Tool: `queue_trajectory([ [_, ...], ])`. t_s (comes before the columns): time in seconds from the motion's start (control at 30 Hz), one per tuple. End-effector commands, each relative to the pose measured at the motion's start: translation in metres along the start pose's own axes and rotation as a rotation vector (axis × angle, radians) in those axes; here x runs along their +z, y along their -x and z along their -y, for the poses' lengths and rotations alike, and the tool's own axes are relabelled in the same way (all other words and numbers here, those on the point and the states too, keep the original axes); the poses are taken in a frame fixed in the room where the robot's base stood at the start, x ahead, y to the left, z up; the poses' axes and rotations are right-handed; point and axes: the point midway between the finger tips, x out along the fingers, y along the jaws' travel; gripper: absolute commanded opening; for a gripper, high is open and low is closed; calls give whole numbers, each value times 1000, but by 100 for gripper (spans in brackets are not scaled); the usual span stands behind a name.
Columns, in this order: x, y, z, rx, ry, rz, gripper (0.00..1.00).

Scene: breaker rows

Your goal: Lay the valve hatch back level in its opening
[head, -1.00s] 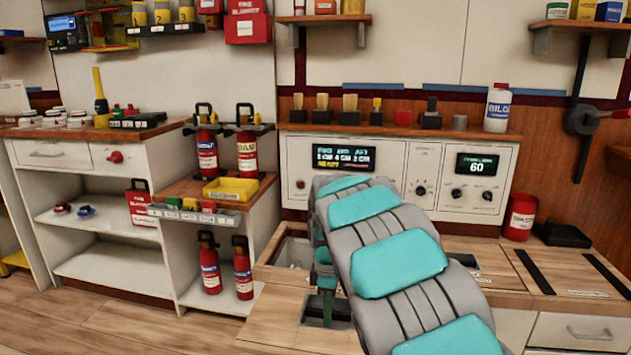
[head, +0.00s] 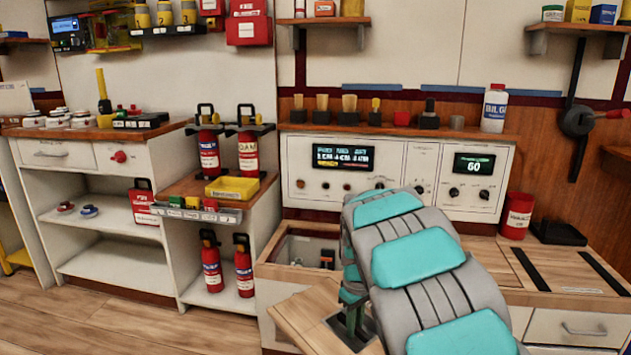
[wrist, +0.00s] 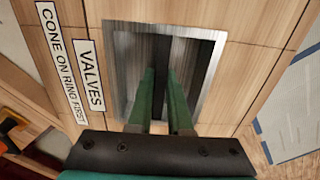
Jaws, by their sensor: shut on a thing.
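The valve hatch (head: 292,318) is a light wood panel with a recessed metal pull (wrist: 205,90) and a bar across it. It sits askew, on the near side of its opening (head: 268,252), which shows uncovered with small dark fittings inside. My gripper (head: 352,318) reaches down into the pull. In the wrist view its green fingers (wrist: 165,75) are shut on the bar. My arm hides the hatch's right part in the head view, and whether the hatch touches the bench cannot be told.
The wrist view shows a VALVES label (wrist: 88,75) and a CONE ON RING FIRST label (wrist: 62,60). A control panel (head: 305,195) stands behind the opening. Extinguishers (head: 243,265) and a yellow box (head: 232,190) are to the left. A red can (head: 517,215) stands on the right.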

Motion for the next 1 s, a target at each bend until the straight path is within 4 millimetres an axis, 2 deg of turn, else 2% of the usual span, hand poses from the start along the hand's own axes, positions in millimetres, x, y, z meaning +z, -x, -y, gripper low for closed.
queue_trajectory([
  [0.1,16,-10,-14,0,-213,3,0],
  [0.3,35,-24,-29,3,-492,2,0],
  [0.53,45,-32,-36,5,-641,0,0],
  [0.67,45,-32,-36,6,-644,-1,0],
  [0.77,40,-29,-34,6,-585,-2,0],
  [0.87,30,-24,-28,5,-469,-5,0],
  [1.0,12,-13,-15,3,-232,-5,0],
])
